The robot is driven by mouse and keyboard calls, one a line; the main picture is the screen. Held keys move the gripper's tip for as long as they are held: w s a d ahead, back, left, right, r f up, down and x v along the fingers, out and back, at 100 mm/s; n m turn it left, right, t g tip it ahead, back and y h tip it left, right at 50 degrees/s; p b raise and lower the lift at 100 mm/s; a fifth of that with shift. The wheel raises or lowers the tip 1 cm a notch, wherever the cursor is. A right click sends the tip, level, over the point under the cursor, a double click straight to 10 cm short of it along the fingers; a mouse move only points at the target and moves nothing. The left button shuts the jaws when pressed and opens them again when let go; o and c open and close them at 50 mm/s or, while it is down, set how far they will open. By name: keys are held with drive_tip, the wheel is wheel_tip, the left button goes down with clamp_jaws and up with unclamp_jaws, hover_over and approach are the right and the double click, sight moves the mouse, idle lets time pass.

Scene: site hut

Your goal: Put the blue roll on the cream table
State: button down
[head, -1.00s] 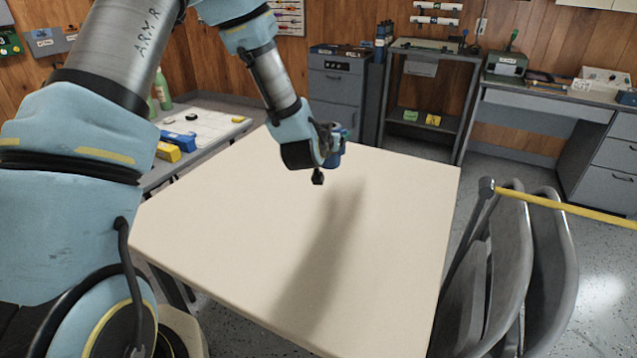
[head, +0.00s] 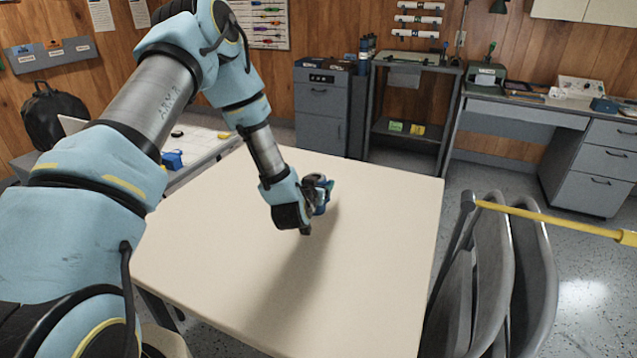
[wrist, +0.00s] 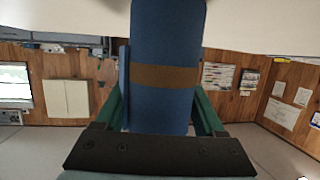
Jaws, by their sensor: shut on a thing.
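The blue roll (wrist: 168,105) has a brown band around its middle and fills the centre of the wrist view. My gripper (head: 318,190) is shut on it, with a green finger on each side of the roll in the wrist view. In the head view the roll (head: 321,203) is mostly hidden by my gripper. The cream table (head: 380,235) is wide and bare beneath my gripper. The roll is over the table's middle, low and close to the top; I cannot tell whether it touches.
Grey folding chairs (head: 490,270) stand at the table's right, with a yellow bar (head: 560,221) by them. A pale table (head: 205,145) with a blue item (head: 172,160) is behind left. Grey cabinets (head: 322,110) and a rack stand at the back. The cream tabletop is clear.

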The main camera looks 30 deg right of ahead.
drive_tip(key=shift+f, duration=0.1)
drive_tip(key=shift+c, duration=2.2)
unclamp_jaws()
drive_tip(key=shift+f, duration=0.1)
drive_tip(key=o, duration=0.4)
drive_tip(key=shift+o, duration=0.2)
drive_tip(key=shift+r, duration=0.3)
drive_tip(key=b+v, duration=0.3)
drive_tip(key=v, duration=0.9)
